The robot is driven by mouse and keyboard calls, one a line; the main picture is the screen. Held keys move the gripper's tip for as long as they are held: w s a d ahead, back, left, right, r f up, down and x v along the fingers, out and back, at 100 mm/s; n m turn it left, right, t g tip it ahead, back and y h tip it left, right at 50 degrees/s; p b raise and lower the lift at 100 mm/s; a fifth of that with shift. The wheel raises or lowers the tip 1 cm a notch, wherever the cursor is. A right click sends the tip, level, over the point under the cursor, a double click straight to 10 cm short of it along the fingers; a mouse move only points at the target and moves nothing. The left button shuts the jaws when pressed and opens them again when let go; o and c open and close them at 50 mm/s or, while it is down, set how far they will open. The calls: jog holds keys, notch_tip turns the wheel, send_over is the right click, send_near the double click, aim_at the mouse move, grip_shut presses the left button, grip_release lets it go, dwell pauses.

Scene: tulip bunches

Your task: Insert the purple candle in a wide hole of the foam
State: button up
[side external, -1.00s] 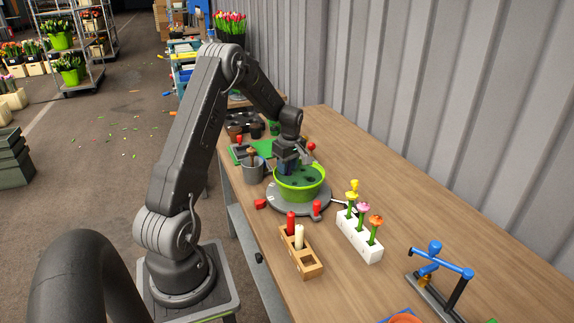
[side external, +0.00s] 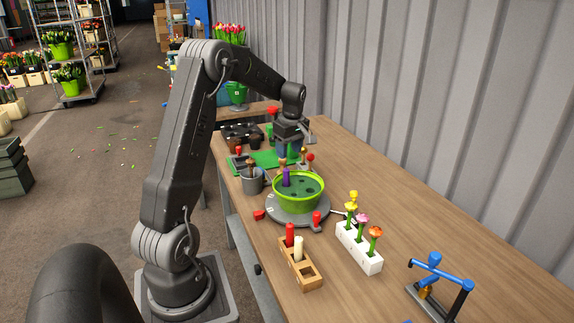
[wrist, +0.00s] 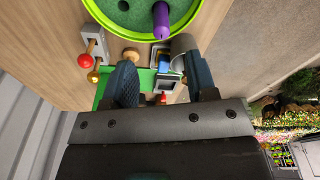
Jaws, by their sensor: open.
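The purple candle (side external: 286,177) stands about upright in the dark green foam (side external: 305,188), near the rim of the lime green bowl (side external: 298,205).
The bowl sits on a grey turntable (side external: 283,214) with red knobs. A wooden rack (side external: 301,270) holds a red and a cream candle. A white block (side external: 358,247) holds tulips. A grey cup (side external: 253,180) stands left of the bowl. A blue stand (side external: 435,270) is at front right.

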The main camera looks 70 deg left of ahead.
jog(key=shift+w+d+r, duration=0.1)
jog(key=shift+r, duration=0.8)
jog(key=shift+w+d+r, duration=0.1)
jog(key=shift+r, duration=0.75)
jog(key=s+d+r+m+t, duration=0.1)
jog(key=d+r+m, duration=0.35)
jog(key=d, duration=0.55)
jog(key=s+d+r+m+t, duration=0.2)
jog(key=d+r+m, duration=0.3)
jog(key=d, duration=0.5)
jog(key=s+d+f+m+t+h, duration=0.1)
jog(key=s+d+f+m+t, duration=0.1)
jog(key=s+d+m, duration=1)
jog(key=s+d+t, duration=0.1)
jog(key=d, duration=0.2)
jog(key=shift+d+f, duration=0.25)
jog(key=shift+f, duration=0.05)
jog(key=shift+c, duration=0.2)
